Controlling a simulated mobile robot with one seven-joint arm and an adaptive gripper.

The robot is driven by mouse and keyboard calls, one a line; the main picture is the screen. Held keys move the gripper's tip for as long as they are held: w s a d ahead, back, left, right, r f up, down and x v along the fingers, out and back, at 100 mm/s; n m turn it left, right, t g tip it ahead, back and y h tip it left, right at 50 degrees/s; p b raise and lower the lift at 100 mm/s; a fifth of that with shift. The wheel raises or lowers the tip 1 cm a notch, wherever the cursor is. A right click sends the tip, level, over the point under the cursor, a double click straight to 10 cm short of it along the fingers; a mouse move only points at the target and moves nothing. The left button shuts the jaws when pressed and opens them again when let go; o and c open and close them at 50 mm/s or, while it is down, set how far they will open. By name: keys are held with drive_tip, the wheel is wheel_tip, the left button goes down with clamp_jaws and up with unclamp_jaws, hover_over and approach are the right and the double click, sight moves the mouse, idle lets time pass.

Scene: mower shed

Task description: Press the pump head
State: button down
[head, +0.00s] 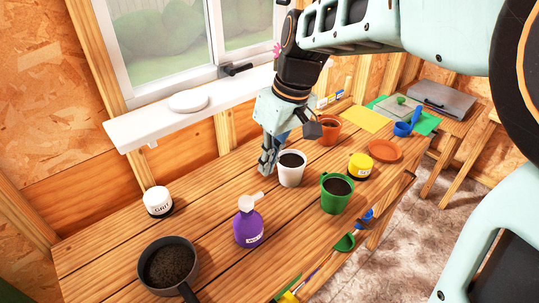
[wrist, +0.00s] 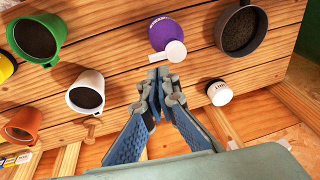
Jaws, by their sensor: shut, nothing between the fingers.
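The purple pump bottle (head: 248,226) stands upright on the wooden bench, with a white pump head (head: 250,201) on top. My gripper (head: 267,170) is shut and empty. It is above the back part of the bench, just left of the white pot, behind and to the right of the bottle. In the wrist view the closed fingertips (wrist: 158,74) lie just below the pump head in the picture, apart from it.
A white pot (head: 291,168), a green pot (head: 336,193) and an orange pot (head: 328,130) hold dark soil. A dark pan (head: 167,266) is at front left, a white jar (head: 158,201) at back left. A yellow jar (head: 360,166) stands right. Bench around the bottle is clear.

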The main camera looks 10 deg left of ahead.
drive_tip(key=shift+v, duration=1.7)
